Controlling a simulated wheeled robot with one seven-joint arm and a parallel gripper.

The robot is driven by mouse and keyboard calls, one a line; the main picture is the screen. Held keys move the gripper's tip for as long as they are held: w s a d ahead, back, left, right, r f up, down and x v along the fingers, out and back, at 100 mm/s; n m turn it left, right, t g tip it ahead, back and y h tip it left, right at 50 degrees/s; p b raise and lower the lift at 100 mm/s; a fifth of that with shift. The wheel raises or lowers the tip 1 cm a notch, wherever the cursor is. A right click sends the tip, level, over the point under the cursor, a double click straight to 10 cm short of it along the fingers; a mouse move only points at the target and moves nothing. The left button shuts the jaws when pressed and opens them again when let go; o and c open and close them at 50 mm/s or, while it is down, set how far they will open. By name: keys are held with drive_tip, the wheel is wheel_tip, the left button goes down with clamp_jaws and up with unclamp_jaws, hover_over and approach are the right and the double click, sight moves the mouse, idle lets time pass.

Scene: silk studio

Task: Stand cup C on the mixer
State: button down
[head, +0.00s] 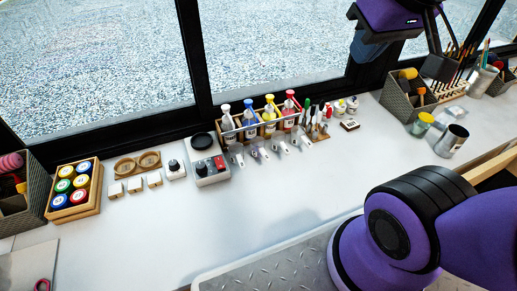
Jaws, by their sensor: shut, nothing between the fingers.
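The mixer appears to be the grey box (211,172) with a dark knob and a red part, left of the middle of the bench, with a black round disc (201,141) at its back. Several small pale cups (259,150) stand in a row in front of the bottle rack, to the right of the box. Their letters are too small to read, so I cannot tell which is cup C. My purple arm fills the lower right, and another purple part shows at the top right. I cannot make out my gripper's fingers in the head view.
A wooden rack (224,139) of colour bottles stands behind the cups. A wooden box of coloured jars (101,207) and several white blocks (116,190) are at left. A metal cup (452,141) and a yellow-green pot (422,125) are at right. The bench's front middle is clear.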

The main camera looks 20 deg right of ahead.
drive_tip(key=c, duration=1.8)
unclamp_jaws()
drive_tip(key=shift+c, duration=0.2)
drive_tip(key=o, duration=0.4)
drive_tip(key=shift+c, duration=0.2)
drive_tip(key=o, duration=0.4)
drive_tip(key=shift+w+f, duration=0.1)
drive_tip(key=shift+w, duration=0.2)
drive_tip(key=w+a+f+g, duration=0.1)
drive_tip(key=w+f, duration=0.4)
drive_tip(key=w, duration=0.4)
drive_tip(key=shift+a+f+g, duration=0.3)
drive_tip(key=shift+a+f, duration=0.05)
drive_tip(key=shift+f, duration=0.05)
drive_tip(key=g, duration=0.4)
hover_over(265, 154)
wheel_tip(265, 154, down, 28)
drive_tip(key=shift+d+f, duration=0.1)
drive_tip(key=shift+f, duration=3.35)
